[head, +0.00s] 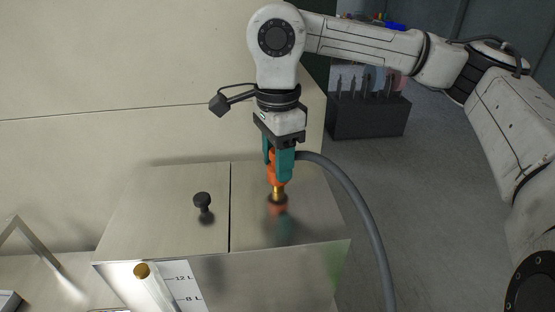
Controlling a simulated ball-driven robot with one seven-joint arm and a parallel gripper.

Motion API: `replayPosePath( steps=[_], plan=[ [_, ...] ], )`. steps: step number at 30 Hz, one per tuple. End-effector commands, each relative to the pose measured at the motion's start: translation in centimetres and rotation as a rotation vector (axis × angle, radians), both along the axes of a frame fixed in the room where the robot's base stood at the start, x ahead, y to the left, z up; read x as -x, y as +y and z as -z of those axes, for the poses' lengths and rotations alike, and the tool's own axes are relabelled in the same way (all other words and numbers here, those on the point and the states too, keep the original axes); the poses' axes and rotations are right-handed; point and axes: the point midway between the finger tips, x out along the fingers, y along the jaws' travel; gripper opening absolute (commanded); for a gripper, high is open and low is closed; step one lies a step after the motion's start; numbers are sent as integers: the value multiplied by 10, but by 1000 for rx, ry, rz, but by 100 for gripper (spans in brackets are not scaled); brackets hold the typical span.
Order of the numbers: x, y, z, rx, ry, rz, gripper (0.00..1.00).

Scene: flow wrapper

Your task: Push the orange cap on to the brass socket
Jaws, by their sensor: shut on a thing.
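My gripper (279,160) points straight down over the right half of a metal box. Its teal fingers are shut on the orange cap (272,172), which shows between and just below them. The brass socket (278,193) stands upright on the box top, directly under the cap. The cap's lower end appears to meet the top of the socket, but I cannot tell how far it is on. A grey hose (352,195) runs from beside the cap to the right and down past the box.
The metal box top (170,225) has a seam across it and a black knob (203,201) on the left half. A level tube (153,285) with litre marks is on its front. A dark rack (368,117) stands behind at right.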

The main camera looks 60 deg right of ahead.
Motion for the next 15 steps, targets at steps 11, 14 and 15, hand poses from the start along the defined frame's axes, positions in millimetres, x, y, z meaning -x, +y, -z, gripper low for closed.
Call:
replayPosePath(
  steps=[11,14,15],
  plan=[
    [0,0,0,1,-1,0,8],
    [0,0,0,1,-1,0,47],
    [0,0,0,1,-1,0,50]
  ],
)
